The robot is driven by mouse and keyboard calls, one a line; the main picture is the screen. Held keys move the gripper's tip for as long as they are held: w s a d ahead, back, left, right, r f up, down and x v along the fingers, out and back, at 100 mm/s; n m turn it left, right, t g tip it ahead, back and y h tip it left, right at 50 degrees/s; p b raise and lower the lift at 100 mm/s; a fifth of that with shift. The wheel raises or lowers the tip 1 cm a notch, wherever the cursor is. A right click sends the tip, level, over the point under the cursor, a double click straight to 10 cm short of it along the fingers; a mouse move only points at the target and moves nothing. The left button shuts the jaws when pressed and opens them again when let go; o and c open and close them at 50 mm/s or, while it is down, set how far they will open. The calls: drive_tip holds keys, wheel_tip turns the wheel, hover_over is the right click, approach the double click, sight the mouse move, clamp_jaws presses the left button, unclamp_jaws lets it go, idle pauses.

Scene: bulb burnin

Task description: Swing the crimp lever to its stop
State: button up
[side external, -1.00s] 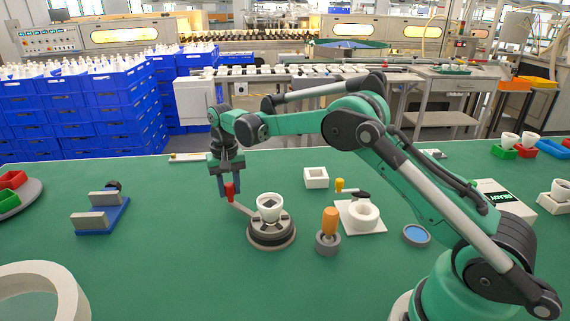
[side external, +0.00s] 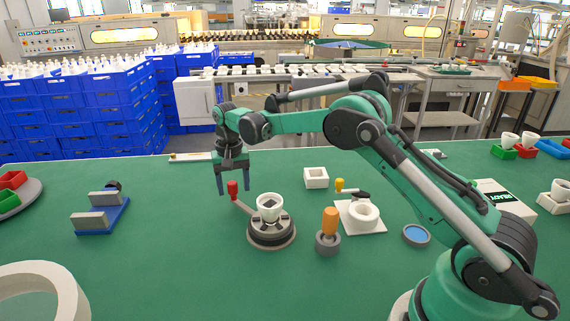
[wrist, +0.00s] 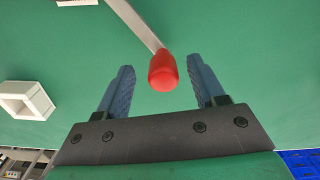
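The crimp lever is a grey bar (side external: 243,208) with a red knob (side external: 232,187) standing at its outer end. It reaches out to the upper left from a dark round fixture (side external: 271,232) that holds a white cup-like part (side external: 269,203). My gripper (side external: 234,192) is open at the red knob, with one blue finger on each side. In the wrist view the red knob (wrist: 163,72) sits between the fingertips of my gripper (wrist: 160,78), with a visible gap on both sides. The far end of the bar is out of the wrist view.
An orange-handled tool (side external: 329,225) stands right of the fixture. A white square block (side external: 316,177) and a white plate with a ring (side external: 362,214) lie beyond it. A blue bracket (side external: 102,214) is at left. The green bench between bracket and lever is clear.

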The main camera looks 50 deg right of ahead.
drive_tip(key=shift+r, duration=0.1)
drive_tip(key=shift+r, duration=2.75)
drive_tip(key=shift+s+a+r, duration=0.1)
drive_tip(key=shift+r, duration=0.1)
drive_tip(key=s+a+r+n+t, duration=0.3)
drive_tip(key=s+r+n+t, duration=0.1)
drive_tip(key=s+r, duration=0.45)
drive_tip(key=s+a+f+n+t, duration=0.1)
drive_tip(key=s+f, duration=0.1)
drive_tip(key=s, duration=0.4)
drive_tip(key=s+f+n+t, duration=0.1)
drive_tip(key=s+f+t, duration=0.1)
drive_tip(key=s, duration=0.4)
drive_tip(key=shift+a+f+n, duration=0.25)
drive_tip(key=shift+a+n, duration=0.15)
